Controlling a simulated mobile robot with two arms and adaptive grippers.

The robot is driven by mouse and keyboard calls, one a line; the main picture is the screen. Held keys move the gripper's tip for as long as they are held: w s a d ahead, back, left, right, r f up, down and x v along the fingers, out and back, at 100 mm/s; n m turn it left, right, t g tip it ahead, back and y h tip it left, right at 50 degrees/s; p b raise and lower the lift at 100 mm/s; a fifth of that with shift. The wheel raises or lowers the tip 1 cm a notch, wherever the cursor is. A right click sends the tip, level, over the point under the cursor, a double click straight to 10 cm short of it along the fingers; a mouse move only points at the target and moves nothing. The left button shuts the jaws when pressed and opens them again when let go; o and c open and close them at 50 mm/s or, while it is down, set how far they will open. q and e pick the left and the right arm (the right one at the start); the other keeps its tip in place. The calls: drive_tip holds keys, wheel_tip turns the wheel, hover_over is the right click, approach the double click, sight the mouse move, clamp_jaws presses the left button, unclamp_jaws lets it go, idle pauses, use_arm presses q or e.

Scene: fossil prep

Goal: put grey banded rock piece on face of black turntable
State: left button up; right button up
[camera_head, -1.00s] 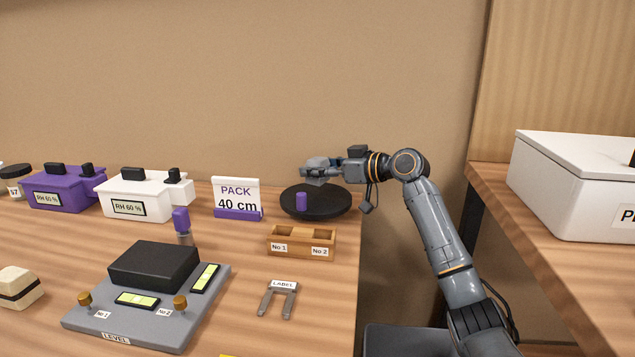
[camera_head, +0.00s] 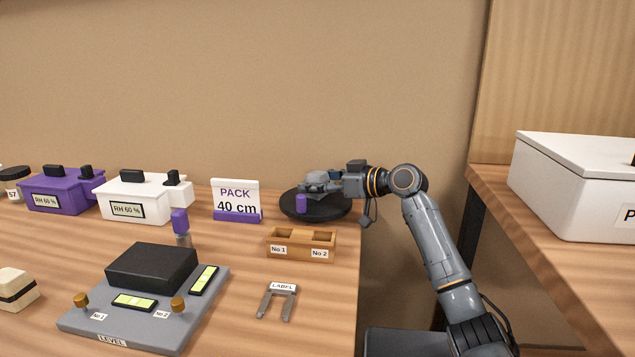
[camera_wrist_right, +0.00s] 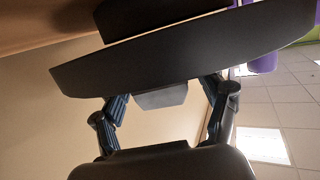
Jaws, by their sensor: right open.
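The black turntable (camera_head: 330,213) stands at the table's back right, a round dark disc with a purple knob (camera_head: 301,203) at its front. My right gripper (camera_head: 322,182) is low over its face, coming in from the right. In the right wrist view the fingers of my right gripper (camera_wrist_right: 164,98) are spread on either side of a grey piece (camera_wrist_right: 161,96), which looks like the grey banded rock piece. It appears against the disc's face (camera_wrist_right: 170,50); its bands cannot be made out. In the head view, rock and fingers blend together. My left gripper is not in view.
A PACK 40 cm sign (camera_head: 236,200) stands left of the turntable. A wooden No 1/No 2 holder (camera_head: 301,254) sits in front of it. A grey LEVEL board (camera_head: 75,319) and a LABEL fork (camera_head: 279,297) lie nearer. The table's right edge is close.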

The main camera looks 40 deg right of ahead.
sight(325, 181)
drive_tip(key=v, duration=0.7)
drive_tip(key=shift+s+r, duration=0.1)
drive_tip(key=shift+s, duration=0.2)
